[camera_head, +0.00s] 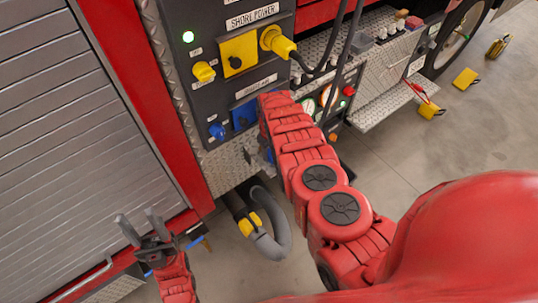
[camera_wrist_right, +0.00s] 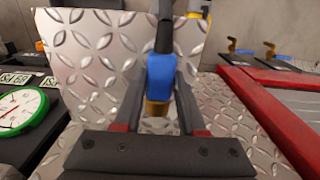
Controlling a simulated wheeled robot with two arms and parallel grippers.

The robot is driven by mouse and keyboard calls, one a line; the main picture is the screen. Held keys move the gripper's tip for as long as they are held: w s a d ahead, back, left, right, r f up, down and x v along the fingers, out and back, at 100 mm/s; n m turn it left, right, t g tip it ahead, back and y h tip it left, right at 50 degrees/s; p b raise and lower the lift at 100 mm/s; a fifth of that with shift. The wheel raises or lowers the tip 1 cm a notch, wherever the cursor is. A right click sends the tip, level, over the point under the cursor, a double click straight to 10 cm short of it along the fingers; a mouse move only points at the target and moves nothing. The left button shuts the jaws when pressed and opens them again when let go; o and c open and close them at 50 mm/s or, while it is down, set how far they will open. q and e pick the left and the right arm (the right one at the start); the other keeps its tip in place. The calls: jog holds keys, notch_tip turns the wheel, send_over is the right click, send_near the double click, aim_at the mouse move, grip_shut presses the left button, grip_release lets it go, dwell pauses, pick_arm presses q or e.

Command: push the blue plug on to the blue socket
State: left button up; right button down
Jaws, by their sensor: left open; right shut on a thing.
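The blue socket (camera_head: 243,117) is on the dark panel in the head view, partly covered by my right arm. A blue plug (camera_wrist_right: 161,67) with a black cable and a brass-coloured end shows in the right wrist view. My right gripper (camera_wrist_right: 159,80) is shut on the blue plug. In the head view the right gripper and plug are hidden behind my arm, near the socket. I cannot tell whether plug and socket touch. My left gripper (camera_head: 140,230) is open and empty at lower left, in front of the grey shutter (camera_head: 80,130).
Above the blue socket are a yellow socket (camera_head: 238,54) and a yellow plug (camera_head: 277,41) with black cables. A blue knob (camera_head: 216,130) and a yellow knob (camera_head: 204,71) sit to the left. A grey hose (camera_head: 270,235) hangs below.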

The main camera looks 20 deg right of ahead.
aim_at(270, 153)
jog(key=shift+r+p, duration=2.8)
jog(key=shift+r, duration=0.25)
jog(key=shift+f, duration=0.15)
